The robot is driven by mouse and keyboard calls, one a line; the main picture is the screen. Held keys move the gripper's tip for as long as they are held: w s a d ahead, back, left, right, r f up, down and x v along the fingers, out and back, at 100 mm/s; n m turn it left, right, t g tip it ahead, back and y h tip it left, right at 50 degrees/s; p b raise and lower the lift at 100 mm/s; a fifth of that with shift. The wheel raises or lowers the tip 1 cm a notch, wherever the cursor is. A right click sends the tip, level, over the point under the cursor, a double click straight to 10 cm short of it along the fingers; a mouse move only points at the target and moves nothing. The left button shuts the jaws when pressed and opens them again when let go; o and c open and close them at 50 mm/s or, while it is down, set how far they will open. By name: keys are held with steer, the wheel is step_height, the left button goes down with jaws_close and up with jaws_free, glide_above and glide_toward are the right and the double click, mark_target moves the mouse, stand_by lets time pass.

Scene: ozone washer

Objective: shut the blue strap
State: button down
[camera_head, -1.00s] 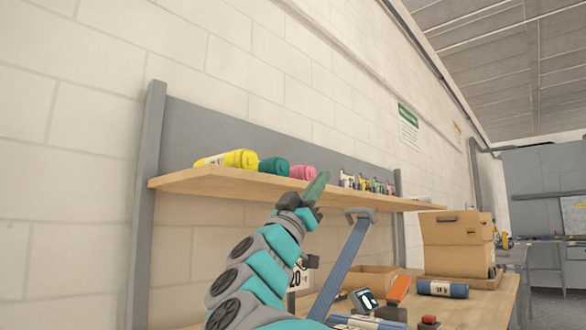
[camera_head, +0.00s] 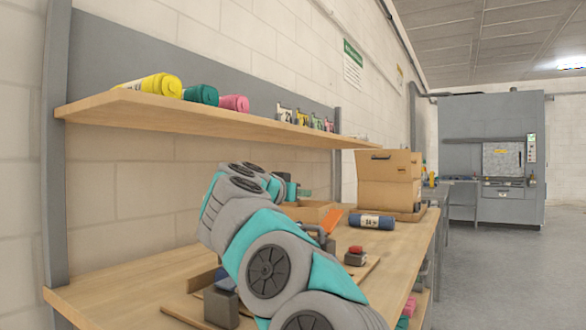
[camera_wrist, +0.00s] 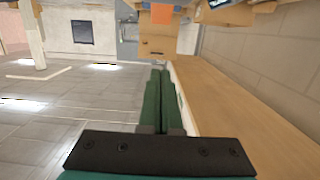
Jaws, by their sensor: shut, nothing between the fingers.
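The blue strap does not show in the head view now; my arm covers much of the bench middle, where it could be hidden. I cannot make it out in the wrist view either. My gripper (camera_wrist: 160,78) shows in the wrist view as two green fingers lying together, shut and empty, beside the long edge of the wooden bench (camera_wrist: 225,115). In the head view my gripper is mostly hidden behind my arm.
A shelf (camera_head: 200,117) with yellow, teal and pink rolls hangs above the bench. A blue labelled roll (camera_head: 371,221), a red-topped button box (camera_head: 355,256) and a brown case (camera_head: 388,180) stand on the bench. Open floor (camera_head: 510,270) lies at right.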

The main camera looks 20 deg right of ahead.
steer(key=f, duration=0.2)
steer(key=w+d+f+g+y, duration=0.1)
steer(key=f, duration=0.1)
steer(key=f+y, duration=0.1)
steer(key=f, duration=0.1)
steer(key=shift+w+d+f, duration=0.2)
steer(key=shift+d+f, duration=0.2)
steer(key=shift+f, duration=0.1)
steer(key=shift+a, duration=0.1)
steer(key=v, duration=0.7)
steer(key=shift+s+a+r, duration=0.15)
steer(key=shift+a+r, duration=0.1)
steer(key=shift+r, duration=0.1)
steer(key=shift+s+a, duration=0.1)
